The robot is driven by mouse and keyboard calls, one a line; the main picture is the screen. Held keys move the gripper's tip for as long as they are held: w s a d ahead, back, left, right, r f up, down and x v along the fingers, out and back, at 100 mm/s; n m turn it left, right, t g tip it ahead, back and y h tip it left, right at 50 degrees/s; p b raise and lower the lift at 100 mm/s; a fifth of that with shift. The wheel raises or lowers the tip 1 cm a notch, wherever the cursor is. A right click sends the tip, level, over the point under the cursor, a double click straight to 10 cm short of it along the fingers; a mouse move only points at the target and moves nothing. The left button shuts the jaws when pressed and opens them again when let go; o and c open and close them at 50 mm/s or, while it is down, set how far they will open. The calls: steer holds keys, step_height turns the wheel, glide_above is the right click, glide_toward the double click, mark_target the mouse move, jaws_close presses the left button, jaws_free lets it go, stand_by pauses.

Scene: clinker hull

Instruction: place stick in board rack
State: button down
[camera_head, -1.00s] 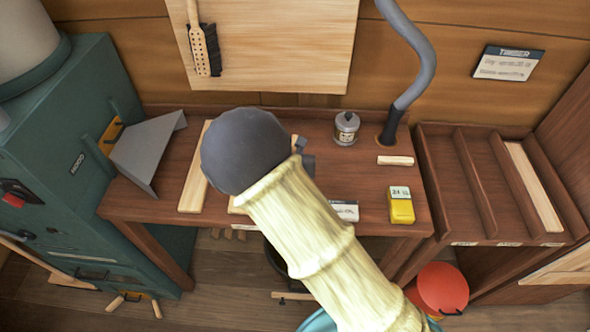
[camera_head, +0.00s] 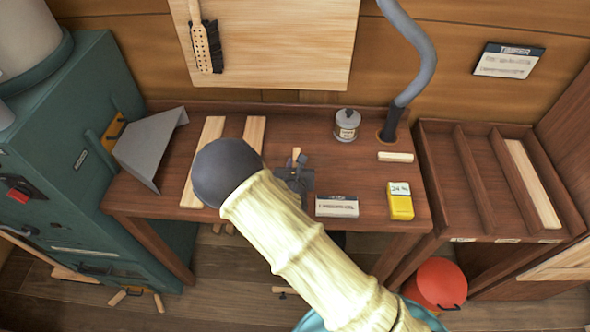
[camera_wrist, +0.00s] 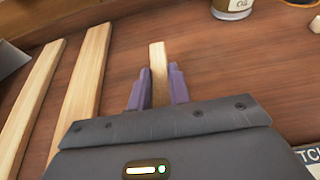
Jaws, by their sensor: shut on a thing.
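My gripper (camera_head: 294,178) is over the front middle of the workbench, partly behind my arm. In the wrist view its two purple fingers (camera_wrist: 159,78) are shut on a pale wooden stick (camera_wrist: 158,56), one on each side, with its end showing past the fingertips. The stick's tip also shows in the head view (camera_head: 296,153); its lower part is hidden by the gripper. I cannot tell how far it is above the bench. The board rack (camera_head: 482,187) stands right of the bench, with dividers forming slots. Its right slot holds a pale board (camera_head: 532,184); the other slots look empty.
Two long pale planks (camera_head: 203,160) lie on the bench (camera_head: 275,130), left of the gripper. An oil tin (camera_head: 347,125), a small wood block (camera_head: 395,157), a yellow box (camera_head: 400,206) and a label card (camera_head: 337,206) are between gripper and rack. A grey hose (camera_head: 420,75) rises at the back.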

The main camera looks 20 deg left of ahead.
steer(key=shift+a+f, duration=0.1)
steer(key=shift+f, duration=1.35)
steer(key=shift+f, duration=0.1)
steer(key=c, duration=1.3)
jaws_free()
steer(key=shift+w, duration=0.1)
steer(key=b+v, duration=0.1)
steer(key=v, duration=1.1)
steer(key=shift+b, duration=0.3)
